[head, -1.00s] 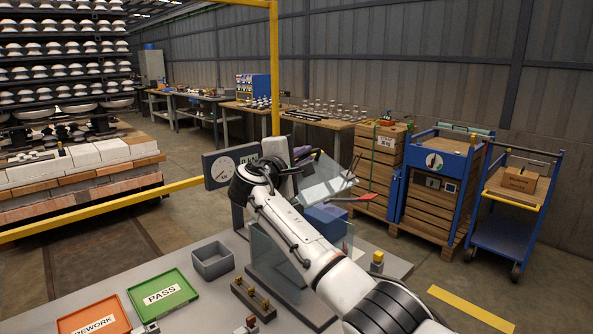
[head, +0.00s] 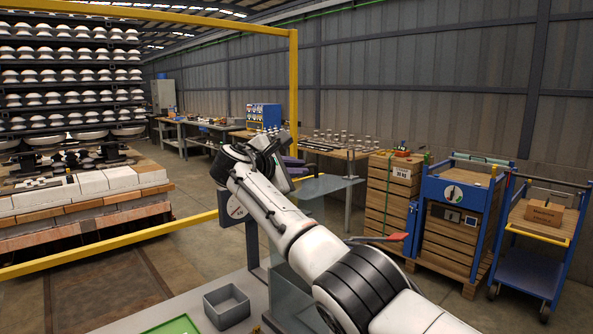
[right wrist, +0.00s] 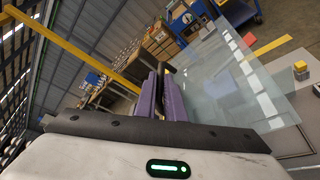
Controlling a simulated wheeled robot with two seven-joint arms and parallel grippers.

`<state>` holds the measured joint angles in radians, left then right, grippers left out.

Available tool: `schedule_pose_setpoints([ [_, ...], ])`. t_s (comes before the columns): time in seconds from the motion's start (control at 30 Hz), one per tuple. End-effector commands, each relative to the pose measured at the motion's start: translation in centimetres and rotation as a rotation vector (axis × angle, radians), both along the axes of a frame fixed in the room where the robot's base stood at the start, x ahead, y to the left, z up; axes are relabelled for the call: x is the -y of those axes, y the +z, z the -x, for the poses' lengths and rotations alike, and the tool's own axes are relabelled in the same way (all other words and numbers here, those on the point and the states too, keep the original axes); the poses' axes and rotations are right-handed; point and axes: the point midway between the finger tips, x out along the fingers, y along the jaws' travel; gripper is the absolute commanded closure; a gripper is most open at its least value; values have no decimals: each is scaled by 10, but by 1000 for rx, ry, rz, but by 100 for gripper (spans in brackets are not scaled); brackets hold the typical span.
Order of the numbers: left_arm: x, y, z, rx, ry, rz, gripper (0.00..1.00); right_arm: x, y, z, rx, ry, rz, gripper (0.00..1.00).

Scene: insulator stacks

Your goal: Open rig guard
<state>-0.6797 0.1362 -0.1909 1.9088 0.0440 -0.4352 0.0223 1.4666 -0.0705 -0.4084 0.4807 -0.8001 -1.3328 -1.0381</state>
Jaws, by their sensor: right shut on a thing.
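The rig guard is a clear panel (head: 328,187), tilted and raised at the end of my right arm in the head view. It fills much of the right side of the right wrist view (right wrist: 225,80). My right gripper (head: 293,163) has purple fingers that show closed together in the right wrist view (right wrist: 165,95), at the panel's edge. The exact gripped part is hidden between the fingers. A second clear panel (head: 287,290) stands upright on the rig below, partly behind my arm. A dial gauge (head: 236,207) is left of it. My left gripper is not in view.
A grey bin (head: 227,308) and the edge of a green tray (head: 177,326) are on the bench at lower left. A red-ended lever (head: 388,238) sticks out right of the rig. A yellow frame (head: 294,90) stands behind. Carts and crates are farther right.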

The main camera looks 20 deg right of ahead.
Motion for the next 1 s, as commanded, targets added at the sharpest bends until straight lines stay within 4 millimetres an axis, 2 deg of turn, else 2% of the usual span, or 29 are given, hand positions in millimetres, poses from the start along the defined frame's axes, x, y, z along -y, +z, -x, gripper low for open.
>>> schedule_pose_setpoints([
  [0.27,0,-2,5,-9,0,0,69,0,1,0,0,-1,3,100],
  [0.3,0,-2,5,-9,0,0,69,0,1,0,0,-1,3,89],
  [0.4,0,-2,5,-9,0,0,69,1,1,0,0,-2,2,72],
  [0.77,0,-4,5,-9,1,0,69,-2,0,1,1,0,1,72],
  [1.0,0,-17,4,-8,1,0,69,-27,4,17,4,3,0,72],
])
